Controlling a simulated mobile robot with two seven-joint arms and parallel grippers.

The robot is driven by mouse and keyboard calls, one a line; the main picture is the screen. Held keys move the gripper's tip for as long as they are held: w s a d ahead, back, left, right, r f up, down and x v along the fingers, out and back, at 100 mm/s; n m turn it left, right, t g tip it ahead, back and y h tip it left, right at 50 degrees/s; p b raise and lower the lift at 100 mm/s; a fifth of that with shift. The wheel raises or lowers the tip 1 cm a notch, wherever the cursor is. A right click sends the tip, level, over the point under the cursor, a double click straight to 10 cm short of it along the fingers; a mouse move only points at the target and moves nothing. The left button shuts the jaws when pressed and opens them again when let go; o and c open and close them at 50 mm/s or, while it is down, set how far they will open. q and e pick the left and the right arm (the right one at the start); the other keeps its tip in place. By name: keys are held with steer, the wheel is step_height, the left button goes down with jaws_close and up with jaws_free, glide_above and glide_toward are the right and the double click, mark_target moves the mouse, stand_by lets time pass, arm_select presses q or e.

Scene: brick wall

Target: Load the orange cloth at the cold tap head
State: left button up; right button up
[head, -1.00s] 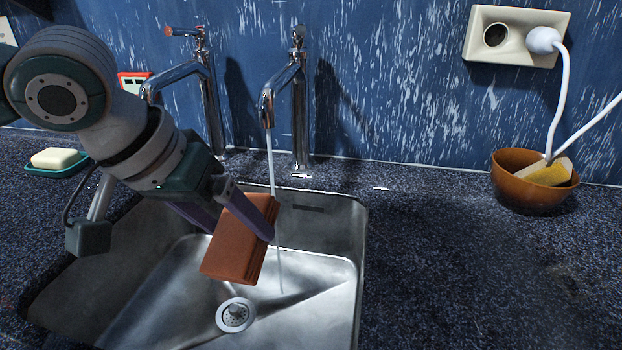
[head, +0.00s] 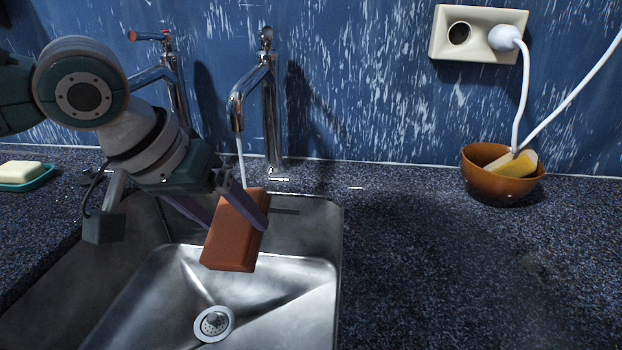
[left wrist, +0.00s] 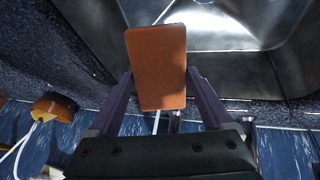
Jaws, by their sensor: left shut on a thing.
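The orange cloth (head: 233,238) is a folded block held over the sink. My left gripper (head: 228,212) is shut on it, with a purple finger on each side. The left wrist view shows the cloth (left wrist: 158,66) between the fingers (left wrist: 157,92). The tap with the plain metal head (head: 266,80) stands behind the cloth. A thin stream of water (head: 241,160) falls from its spout and passes out of sight at the cloth's top edge. The other tap (head: 160,60), with a red-marked handle, stands to the left, partly behind my arm. My right gripper is not in view.
The steel sink (head: 300,290) lies below, with a round drain (head: 214,323). A brown bowl (head: 500,183) with a yellow sponge (head: 518,164) stands at right. A cord runs from a wall socket (head: 480,32). Soap (head: 20,171) sits in a green dish at left.

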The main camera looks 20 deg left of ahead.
mark_target(222, 238)
arm_select(q)
steer(key=shift+s+r+p, duration=0.15)
steer(key=shift+s+p, duration=0.2)
steer(key=shift+p, duration=0.15)
steer(key=shift+s+a+p, duration=0.2)
steer(key=shift+s+p, duration=0.85)
steer(key=shift+s, duration=0.1)
steer(key=s+p, duration=0.2)
steer(key=s, duration=0.1)
steer(key=s+p, duration=0.1)
steer(key=s, duration=0.1)
steer(key=shift+a+p, duration=0.3)
steer(key=shift+p, duration=0.05)
steer(key=s+r+p, duration=0.3)
steer(key=s+p, duration=0.2)
steer(key=p, duration=0.3)
steer(key=shift+a+r, duration=0.35)
steer(key=shift+r, duration=0.05)
